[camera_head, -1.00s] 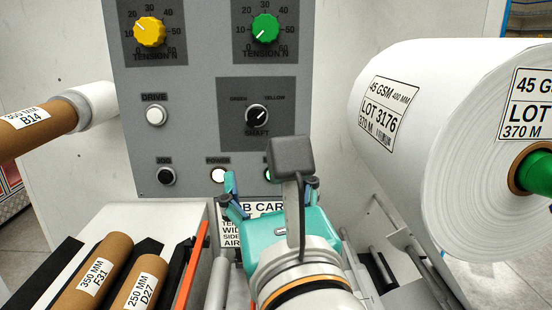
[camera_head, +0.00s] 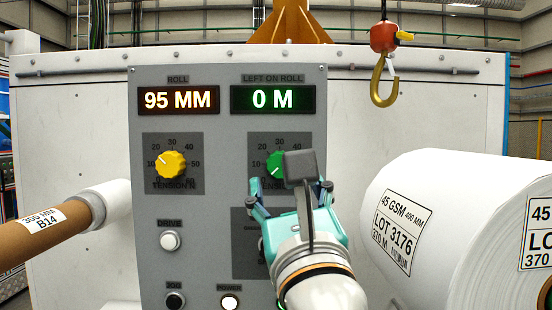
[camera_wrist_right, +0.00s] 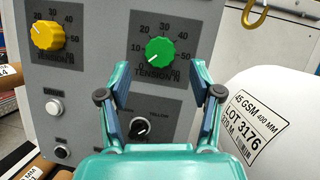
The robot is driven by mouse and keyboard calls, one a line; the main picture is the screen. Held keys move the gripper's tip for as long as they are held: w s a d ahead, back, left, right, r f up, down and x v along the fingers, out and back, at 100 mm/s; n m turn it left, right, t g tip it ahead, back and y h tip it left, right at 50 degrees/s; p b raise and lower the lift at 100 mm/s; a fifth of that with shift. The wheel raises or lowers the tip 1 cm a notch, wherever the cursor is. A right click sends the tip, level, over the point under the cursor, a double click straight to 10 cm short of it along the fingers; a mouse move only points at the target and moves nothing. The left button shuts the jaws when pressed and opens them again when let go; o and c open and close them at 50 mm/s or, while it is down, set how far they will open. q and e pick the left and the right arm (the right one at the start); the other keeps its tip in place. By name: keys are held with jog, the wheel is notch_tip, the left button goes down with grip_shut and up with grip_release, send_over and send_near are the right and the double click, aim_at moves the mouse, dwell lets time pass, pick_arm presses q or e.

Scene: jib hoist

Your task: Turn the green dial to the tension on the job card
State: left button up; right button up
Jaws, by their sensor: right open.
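The green dial (camera_head: 275,164) is on the grey control panel, partly hidden in the head view behind my right gripper (camera_head: 288,187). In the right wrist view the green dial (camera_wrist_right: 159,52) is whole, with its white mark pointing lower left, near the 0 end of its scale. My right gripper (camera_wrist_right: 160,72) is open and empty. Its fingers are spread below the dial in that view, and I see no contact. The job card is not visible now. My left gripper is not in view.
A yellow dial (camera_head: 171,164) sits left of the green one. Below are the shaft selector (camera_wrist_right: 140,128) and the drive button (camera_head: 170,241). A large white roll (camera_head: 440,220) stands at right. A hoist hook (camera_head: 382,82) hangs at upper right.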

aim_at(280, 168)
jog(key=shift+p+x, duration=0.5)
jog(key=shift+x, duration=1.4)
